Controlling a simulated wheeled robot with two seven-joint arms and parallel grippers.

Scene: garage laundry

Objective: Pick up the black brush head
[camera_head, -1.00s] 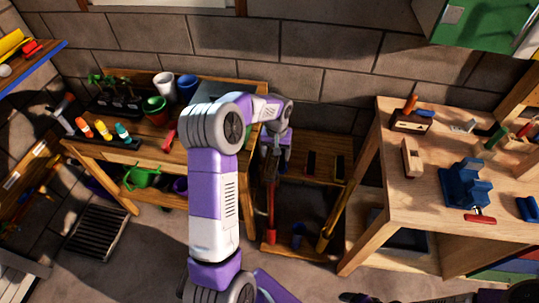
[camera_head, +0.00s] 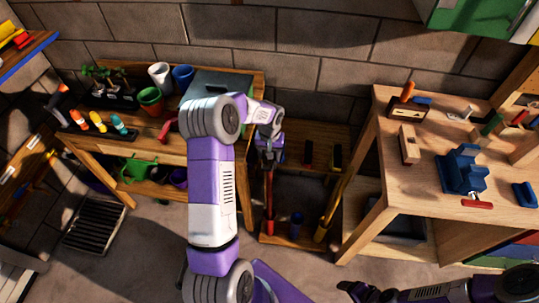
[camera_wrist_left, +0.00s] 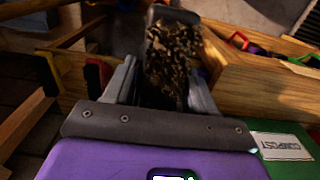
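In the left wrist view, a dark piece that looks like the black brush head (camera_wrist_left: 176,15) shows at the top, with a brown speckled, bristle-like mass (camera_wrist_left: 172,58) below it. The fingers of my left gripper (camera_wrist_left: 163,85) stand apart on either side of this mass. I cannot tell whether they touch it. In the head view my left gripper (camera_head: 270,155) is over the top of a red-handled tool (camera_head: 269,205) in the wooden rack and hides its upper end. My right gripper (camera_head: 352,290) is low at the bottom of the head view, away from the rack.
The potting bench (camera_head: 190,149) stands left of the rack, with a grey-topped box on it. The workbench (camera_head: 385,165) with a blue vise (camera_head: 463,172) stands right. A yellow-handled tool (camera_head: 333,212) stands in the rack beside the red one. A compost label (camera_wrist_left: 280,146) shows close by.

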